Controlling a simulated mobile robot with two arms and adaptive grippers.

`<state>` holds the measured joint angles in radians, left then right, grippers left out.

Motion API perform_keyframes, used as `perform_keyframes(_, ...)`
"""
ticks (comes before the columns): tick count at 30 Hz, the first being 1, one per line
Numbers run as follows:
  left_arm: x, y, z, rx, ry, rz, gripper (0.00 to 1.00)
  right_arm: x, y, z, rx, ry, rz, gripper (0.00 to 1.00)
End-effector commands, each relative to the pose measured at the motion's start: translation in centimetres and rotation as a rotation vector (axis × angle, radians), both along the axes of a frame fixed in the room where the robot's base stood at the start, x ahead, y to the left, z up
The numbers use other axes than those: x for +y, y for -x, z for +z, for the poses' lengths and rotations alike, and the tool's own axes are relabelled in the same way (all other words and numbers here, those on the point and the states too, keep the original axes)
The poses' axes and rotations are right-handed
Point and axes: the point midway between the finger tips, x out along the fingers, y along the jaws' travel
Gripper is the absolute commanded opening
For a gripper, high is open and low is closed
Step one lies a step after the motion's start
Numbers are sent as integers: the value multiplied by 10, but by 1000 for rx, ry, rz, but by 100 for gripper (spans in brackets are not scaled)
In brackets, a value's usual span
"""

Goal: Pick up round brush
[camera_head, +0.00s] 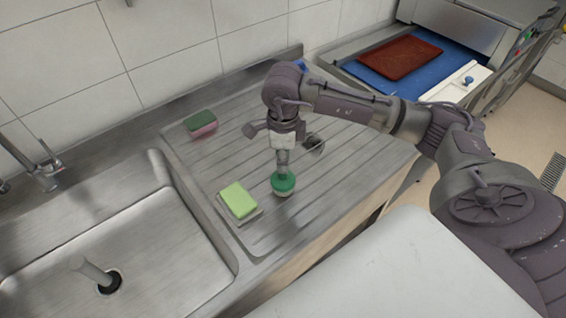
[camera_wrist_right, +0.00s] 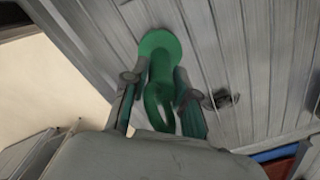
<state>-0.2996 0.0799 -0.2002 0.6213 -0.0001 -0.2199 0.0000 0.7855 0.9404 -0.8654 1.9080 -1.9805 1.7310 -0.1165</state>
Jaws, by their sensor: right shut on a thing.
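The round brush (camera_head: 284,183) is green with a pale underside and stands at the front of the ribbed metal drainboard (camera_head: 340,160). My right gripper (camera_head: 283,160) comes down on it from above and is shut on it. In the right wrist view the green brush (camera_wrist_right: 158,45) shows its round head and looped handle, with the fingers of my right gripper (camera_wrist_right: 158,90) on both sides of the handle. I cannot tell whether the brush touches the drainboard. My left gripper is not in view.
A light green sponge (camera_head: 238,200) lies left of the brush. A green and pink sponge (camera_head: 201,124) lies farther back. A metal sink (camera_head: 110,250) is at the left, a tiled wall (camera_head: 160,40) behind. A brown tray (camera_head: 401,56) lies on a blue surface at the back right.

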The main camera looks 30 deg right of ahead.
Motion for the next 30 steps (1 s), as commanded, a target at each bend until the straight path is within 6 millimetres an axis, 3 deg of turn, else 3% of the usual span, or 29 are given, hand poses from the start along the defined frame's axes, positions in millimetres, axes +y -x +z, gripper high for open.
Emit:
perform_keyframes(14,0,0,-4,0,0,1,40,0,-1,7,-3,-2,0,0)
perform_keyframes(21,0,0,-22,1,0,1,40,0,-2,41,-10,-1,1,0)
perform_keyframes(30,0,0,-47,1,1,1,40,-55,47,79,-4,5,-5,0)
